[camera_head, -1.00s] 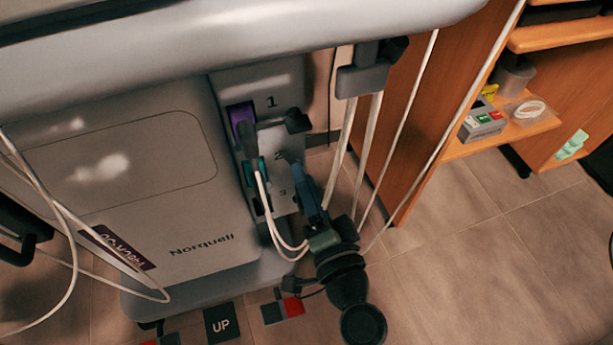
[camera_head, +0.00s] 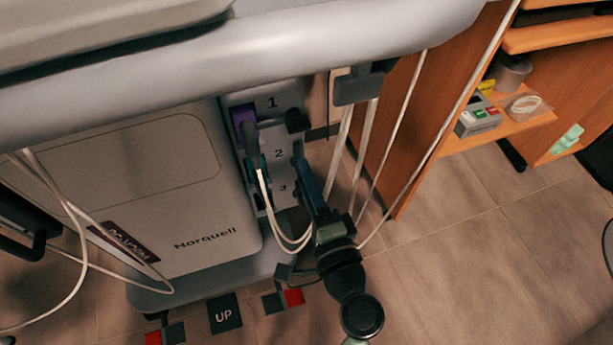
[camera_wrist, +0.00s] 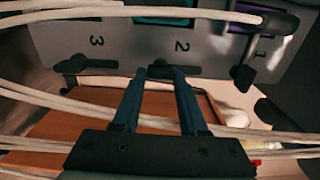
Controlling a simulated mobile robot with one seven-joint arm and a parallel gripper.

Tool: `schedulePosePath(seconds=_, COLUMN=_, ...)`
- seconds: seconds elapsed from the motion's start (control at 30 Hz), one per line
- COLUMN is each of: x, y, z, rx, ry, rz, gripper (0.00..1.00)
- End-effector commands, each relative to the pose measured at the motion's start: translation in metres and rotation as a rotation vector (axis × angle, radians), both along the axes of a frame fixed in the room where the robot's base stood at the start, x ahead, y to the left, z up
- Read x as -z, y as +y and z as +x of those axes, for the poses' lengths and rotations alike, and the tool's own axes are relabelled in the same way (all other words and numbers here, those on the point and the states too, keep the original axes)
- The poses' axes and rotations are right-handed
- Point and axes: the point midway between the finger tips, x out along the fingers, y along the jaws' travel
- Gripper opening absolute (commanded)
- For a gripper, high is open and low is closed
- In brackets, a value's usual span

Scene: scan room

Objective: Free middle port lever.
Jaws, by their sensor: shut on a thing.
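The grey port panel (camera_head: 284,97) bears the numbers 1, 2 and 3 and also shows upside down in the wrist view (camera_wrist: 130,60). My gripper (camera_wrist: 160,74) is shut on the dark middle lever (camera_wrist: 160,68), beside the number 2. In the head view my gripper (camera_head: 299,158) reaches up to the panel from below, covering most of that lever. The port 1 lever (camera_wrist: 244,74) and port 3 lever (camera_wrist: 72,66) stand apart on either side. A teal port (camera_wrist: 163,20) sits at number 2, partly behind a white cable (camera_wrist: 190,14). A purple port (camera_head: 243,116) sits at number 1.
White cables (camera_head: 270,215) hang close to the left of my gripper. More cables (camera_head: 365,140) run down on the right, beside a grey bracket (camera_head: 358,88). A wooden shelf unit (camera_head: 425,120) stands to the right. Floor (camera_head: 480,265) is clear at the lower right.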

Motion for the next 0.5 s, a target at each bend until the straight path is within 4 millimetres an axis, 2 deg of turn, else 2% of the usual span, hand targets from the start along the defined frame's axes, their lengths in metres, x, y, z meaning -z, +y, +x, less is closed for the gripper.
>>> schedulePosePath(seconds=0.27, x=0.0004, y=-0.0008, z=-0.0003, rx=0.002, ry=0.002, rz=0.005, gripper=0.00)
schedulePosePath(seconds=0.3, x=0.0004, y=-0.0008, z=-0.0003, rx=0.002, ry=0.001, rz=0.004, gripper=0.50)
schedulePosePath(seconds=0.43, x=0.0004, y=-0.0006, z=-0.0002, rx=0.001, ry=0.001, rz=0.003, gripper=0.72)
schedulePosePath(seconds=0.5, x=0.0003, y=-0.0005, z=-0.0002, rx=0.001, ry=0.001, rz=0.003, gripper=0.72)
